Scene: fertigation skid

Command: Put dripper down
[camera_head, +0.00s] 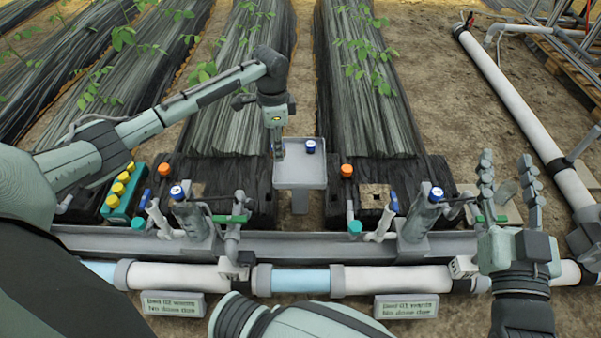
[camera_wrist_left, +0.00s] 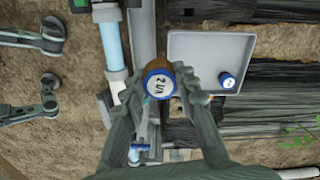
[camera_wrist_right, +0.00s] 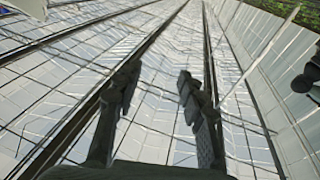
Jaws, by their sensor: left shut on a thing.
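My left gripper (camera_head: 278,148) hangs over the left side of the grey tray (camera_head: 299,177). In the left wrist view, its fingers (camera_wrist_left: 160,95) are shut on a round dripper (camera_wrist_left: 160,82) with a blue-rimmed, white-labelled top and a brownish side. The head view does not show this held dripper clearly. Another blue-topped dripper (camera_head: 310,146) stands in the tray near its far right part; it also shows in the left wrist view (camera_wrist_left: 227,80). My right gripper (camera_head: 510,185) is open and empty, raised at the right; its spread fingers show in the right wrist view (camera_wrist_right: 157,92).
A teal box with yellow-capped things (camera_head: 122,187) stands left. Orange caps (camera_head: 346,170) sit on the planting beds. Blue-topped posts (camera_head: 437,194) rise along the grey rail (camera_head: 330,246), above a white pipe (camera_head: 395,278). Plant rows lie behind the tray.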

